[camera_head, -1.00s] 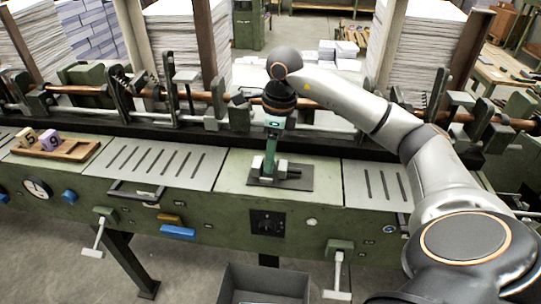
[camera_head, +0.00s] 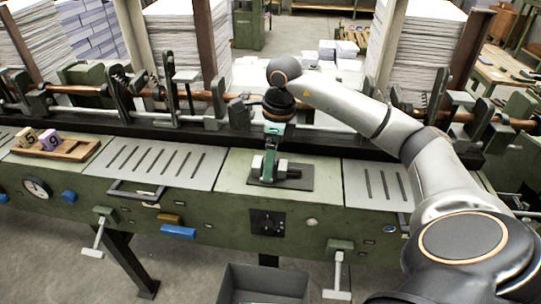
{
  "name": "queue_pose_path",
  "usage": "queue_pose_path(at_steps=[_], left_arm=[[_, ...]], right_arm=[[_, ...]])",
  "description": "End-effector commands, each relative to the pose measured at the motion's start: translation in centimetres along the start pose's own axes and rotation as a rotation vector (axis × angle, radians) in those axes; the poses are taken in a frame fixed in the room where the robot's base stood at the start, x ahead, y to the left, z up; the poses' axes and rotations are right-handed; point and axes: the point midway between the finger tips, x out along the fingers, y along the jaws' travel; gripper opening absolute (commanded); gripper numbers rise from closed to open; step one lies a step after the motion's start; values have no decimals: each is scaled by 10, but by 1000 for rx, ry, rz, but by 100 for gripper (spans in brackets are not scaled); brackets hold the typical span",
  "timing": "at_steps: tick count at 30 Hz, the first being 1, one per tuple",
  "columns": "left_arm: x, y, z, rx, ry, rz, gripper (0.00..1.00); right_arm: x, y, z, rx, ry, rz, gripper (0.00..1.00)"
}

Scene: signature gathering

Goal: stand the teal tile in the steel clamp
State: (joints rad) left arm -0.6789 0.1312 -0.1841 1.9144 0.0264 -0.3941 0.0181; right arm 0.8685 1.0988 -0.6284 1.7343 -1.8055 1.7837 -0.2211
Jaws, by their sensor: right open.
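The teal tile (camera_head: 270,163) stands roughly upright at the steel clamp (camera_head: 284,174), between its pale blocks. The clamp sits on a dark plate on the green machine bench. My right gripper (camera_head: 272,146) points down from above, directly over the tile, and is open. Its fingertips are close to the tile's top; I cannot tell whether they touch it. The tile's lower edge is hidden among the clamp parts, so how deep it sits is unclear. My left gripper is not in view.
Slotted plates (camera_head: 165,160) flank the clamp's place. A copper-coloured bar (camera_head: 335,106) with fittings runs behind. A grey bin (camera_head: 262,284) stands in front, below.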

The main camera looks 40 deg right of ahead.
Motion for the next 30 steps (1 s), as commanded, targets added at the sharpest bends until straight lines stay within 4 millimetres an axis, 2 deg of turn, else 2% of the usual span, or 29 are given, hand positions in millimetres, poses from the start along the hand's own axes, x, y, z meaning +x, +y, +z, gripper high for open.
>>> queue_pose_path(at_steps=[5,8,15,21,26,29,30], left_arm=[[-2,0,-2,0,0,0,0],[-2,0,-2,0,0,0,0],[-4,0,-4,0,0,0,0],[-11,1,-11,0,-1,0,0],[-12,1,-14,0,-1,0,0],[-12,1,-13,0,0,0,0],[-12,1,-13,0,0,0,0]], right_arm=[[-12,-1,1,0,-2,-2,87],[-30,-1,1,0,-4,-4,87],[-85,0,2,-1,-5,-4,87],[-116,0,1,0,-1,-2,87],[-120,2,4,-6,-7,10,87],[-104,18,20,-36,-47,73,87],[-94,29,31,-54,-78,118,87]])
